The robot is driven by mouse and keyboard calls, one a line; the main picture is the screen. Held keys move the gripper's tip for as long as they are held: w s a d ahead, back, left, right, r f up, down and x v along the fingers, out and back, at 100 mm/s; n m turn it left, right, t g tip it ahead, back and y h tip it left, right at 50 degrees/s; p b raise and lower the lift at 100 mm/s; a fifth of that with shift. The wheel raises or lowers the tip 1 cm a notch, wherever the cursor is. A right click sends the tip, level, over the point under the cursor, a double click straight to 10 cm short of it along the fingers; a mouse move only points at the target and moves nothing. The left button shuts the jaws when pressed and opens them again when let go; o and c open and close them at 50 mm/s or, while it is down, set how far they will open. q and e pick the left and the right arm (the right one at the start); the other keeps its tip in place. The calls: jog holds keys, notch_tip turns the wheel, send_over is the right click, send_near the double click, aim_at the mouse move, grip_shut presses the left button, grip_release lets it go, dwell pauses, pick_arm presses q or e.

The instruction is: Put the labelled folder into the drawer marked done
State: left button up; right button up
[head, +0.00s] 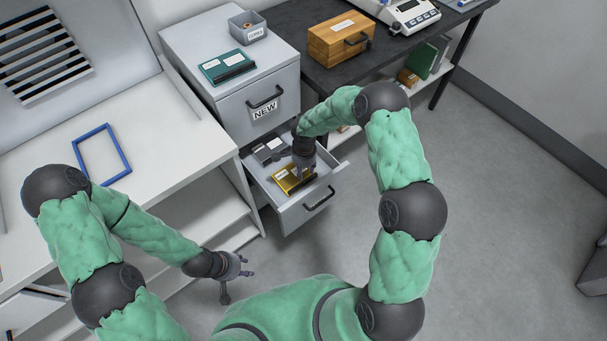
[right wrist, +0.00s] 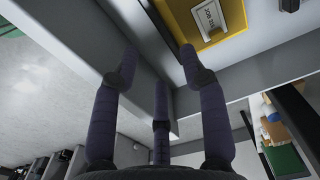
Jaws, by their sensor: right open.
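A yellow folder (head: 290,180) with a white label lies in the open lower drawer (head: 307,212) of the grey cabinet. In the right wrist view the yellow folder (right wrist: 213,22) shows its printed label, lying beyond the fingertips. My right gripper (head: 305,170) is over the open drawer, beside the folder; its fingers (right wrist: 160,72) are spread and empty. My left gripper (head: 243,272) is open and empty, low in front of the white bench. The cabinet's upper drawer (head: 260,108) is closed and marked NEW. No marking on the open drawer is readable.
A teal labelled item (head: 227,67) and a grey bin (head: 248,28) sit on the cabinet top. Dark grey items (head: 270,150) lie at the back of the open drawer. A wooden box (head: 340,40) and scale (head: 402,12) stand on the dark table.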

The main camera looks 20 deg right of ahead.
jog(key=shift+r+p, duration=0.35)
jog(key=shift+r, duration=1.25)
